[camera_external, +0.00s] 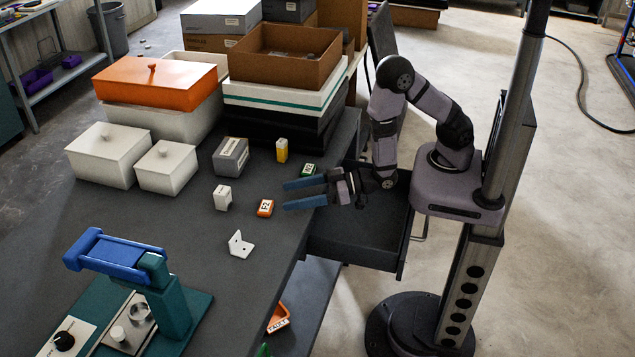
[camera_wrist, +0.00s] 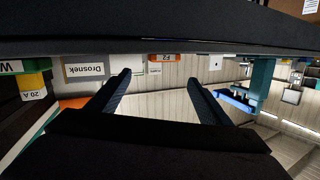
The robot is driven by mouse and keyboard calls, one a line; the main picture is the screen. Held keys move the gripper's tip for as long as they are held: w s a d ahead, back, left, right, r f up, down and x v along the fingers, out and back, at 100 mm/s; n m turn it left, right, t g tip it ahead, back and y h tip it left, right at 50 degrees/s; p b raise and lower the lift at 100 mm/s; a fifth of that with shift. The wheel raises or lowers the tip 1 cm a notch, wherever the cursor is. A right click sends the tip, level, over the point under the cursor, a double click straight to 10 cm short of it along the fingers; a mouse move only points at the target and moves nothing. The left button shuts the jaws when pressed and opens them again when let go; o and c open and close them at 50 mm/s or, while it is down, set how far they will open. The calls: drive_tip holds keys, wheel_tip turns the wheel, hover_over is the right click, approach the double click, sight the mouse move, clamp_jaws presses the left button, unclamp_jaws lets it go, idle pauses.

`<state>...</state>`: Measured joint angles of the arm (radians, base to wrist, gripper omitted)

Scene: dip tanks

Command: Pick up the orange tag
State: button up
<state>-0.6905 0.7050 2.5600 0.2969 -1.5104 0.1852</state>
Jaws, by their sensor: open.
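The orange tag (camera_external: 265,208), a small block with a white label, lies on the dark table near its right edge. My gripper (camera_external: 288,195) is open and empty, with its two blue fingers pointing left, just right of the tag and apart from it. In the wrist view, the orange tag (camera_wrist: 160,58) shows at the top, between and beyond the tips of my open gripper (camera_wrist: 158,76). Its label is visible there, but a dark edge crosses the view just above it.
A green tag (camera_external: 308,169) sits behind my gripper. A yellow block (camera_external: 282,150), grey box (camera_external: 231,156), white block (camera_external: 222,197) and white bracket (camera_external: 239,244) surround the area. An open drawer (camera_external: 350,243) juts out below my arm.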

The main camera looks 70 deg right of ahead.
sight(271, 206)
drive_tip(key=shift+s+a+f+n, duration=0.15)
drive_tip(key=shift+s+f+n, duration=0.75)
drive_tip(key=shift+s+f, duration=0.1)
drive_tip(key=shift+b+x, duration=0.7)
drive_tip(key=shift+x, duration=0.2)
drive_tip(key=shift+w+a+r+p, duration=0.15)
drive_tip(key=shift+w+p, duration=0.25)
drive_tip(key=shift+w, duration=0.3)
drive_tip(key=shift+p+x, duration=0.7)
drive_tip(key=shift+x, duration=1.4)
drive_tip(key=c, duration=1.1)
